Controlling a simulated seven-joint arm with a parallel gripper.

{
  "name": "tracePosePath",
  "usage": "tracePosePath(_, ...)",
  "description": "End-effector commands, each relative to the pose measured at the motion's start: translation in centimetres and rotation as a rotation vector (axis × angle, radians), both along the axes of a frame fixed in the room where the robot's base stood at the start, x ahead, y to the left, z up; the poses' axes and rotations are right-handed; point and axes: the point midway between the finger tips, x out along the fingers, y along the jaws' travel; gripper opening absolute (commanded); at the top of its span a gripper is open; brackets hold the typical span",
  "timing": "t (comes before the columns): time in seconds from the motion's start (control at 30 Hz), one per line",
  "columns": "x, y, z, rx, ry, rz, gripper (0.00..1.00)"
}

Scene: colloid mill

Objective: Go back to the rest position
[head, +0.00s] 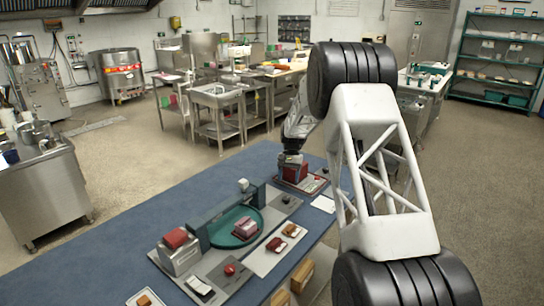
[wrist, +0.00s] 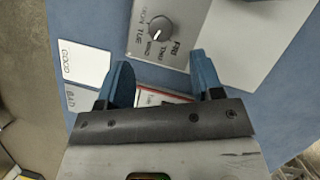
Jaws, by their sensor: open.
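My gripper (wrist: 160,62) is open, with its two blue fingers apart and nothing held between them in the wrist view. It is above the blue table (wrist: 275,120), over a grey panel with a black dial (wrist: 160,28) marked with days of the week. A white card reading GOOD (wrist: 84,62) and one reading BAD (wrist: 80,98) lie to the left of the fingers. A red-edged label (wrist: 150,98) shows partly between the fingers. In the head view my arm reaches to the table's far end, and the fingers cannot be made out there.
In the head view, a red-topped grey box (head: 180,250), a green round plate (head: 222,230) with a reddish block (head: 245,228), and a white tray (head: 262,264) stand on the nearer table. A steel cart (head: 45,195) is at left.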

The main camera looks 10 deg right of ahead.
Motion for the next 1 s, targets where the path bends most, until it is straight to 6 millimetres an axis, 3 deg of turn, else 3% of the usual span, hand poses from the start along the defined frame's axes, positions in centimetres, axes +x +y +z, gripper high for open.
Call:
tracePosePath(0.17, -1.1, 0.0, 1.6, -0.001, -0.014, 0.006, 0.60)
tracePosePath(0.37, -3.6, 0.1, 4.9, -0.005, -0.048, 0.021, 0.60)
tracePosePath(1.0, -15.6, 0.1, 16.0, -0.022, -0.181, 0.086, 0.60)
